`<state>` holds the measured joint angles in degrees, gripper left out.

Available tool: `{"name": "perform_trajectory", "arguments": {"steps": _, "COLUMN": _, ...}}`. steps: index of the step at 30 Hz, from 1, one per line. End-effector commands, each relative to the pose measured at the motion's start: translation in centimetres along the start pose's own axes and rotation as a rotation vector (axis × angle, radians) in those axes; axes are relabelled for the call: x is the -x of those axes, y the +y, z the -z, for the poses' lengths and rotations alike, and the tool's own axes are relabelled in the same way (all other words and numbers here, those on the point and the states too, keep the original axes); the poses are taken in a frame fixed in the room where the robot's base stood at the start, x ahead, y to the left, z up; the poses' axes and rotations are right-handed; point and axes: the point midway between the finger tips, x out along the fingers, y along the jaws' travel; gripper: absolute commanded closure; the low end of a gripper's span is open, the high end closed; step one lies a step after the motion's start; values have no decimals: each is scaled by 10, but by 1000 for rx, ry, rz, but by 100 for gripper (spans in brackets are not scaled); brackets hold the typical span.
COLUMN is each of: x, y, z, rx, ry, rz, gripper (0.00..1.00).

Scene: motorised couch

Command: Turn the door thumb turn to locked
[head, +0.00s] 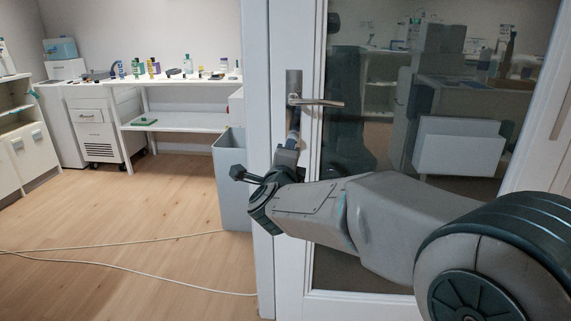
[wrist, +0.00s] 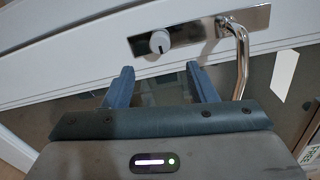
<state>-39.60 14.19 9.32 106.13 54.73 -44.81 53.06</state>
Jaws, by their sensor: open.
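The thumb turn (wrist: 160,41) is a round, light grey knob with a slot-like mark. It sits on a shiny metal plate (wrist: 190,36) on the white door, beside the curved lever handle (wrist: 241,60). In the head view the lever (head: 318,102) and plate (head: 293,82) show on the door edge, but my arm hides the knob. My gripper (wrist: 161,80) is open and empty in the wrist view. Its two blue fingers stand apart, just short of the knob, which lies between their lines. The fingers look apart from the knob and the plate.
The glass-paned door (head: 450,150) fills the right side. A grey bin (head: 230,185) stands just left of the door edge. A white shelf table (head: 185,122) with bottles stands at the back. A cable (head: 120,265) lies on the otherwise open floor at left.

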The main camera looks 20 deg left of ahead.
Motion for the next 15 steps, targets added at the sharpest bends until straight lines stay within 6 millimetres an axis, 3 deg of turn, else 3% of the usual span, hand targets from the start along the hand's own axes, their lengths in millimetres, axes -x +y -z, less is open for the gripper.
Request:
{"name": "perform_trajectory", "arguments": {"steps": 6, "x": 35, "y": -1, "z": -1, "rx": 0, "ry": -2, "rz": 0, "gripper": 48}}
{"name": "perform_trajectory", "arguments": {"steps": 15, "x": 46, "y": 0, "z": 0, "rx": -1, "ry": 0, "rz": 1, "gripper": 48}}
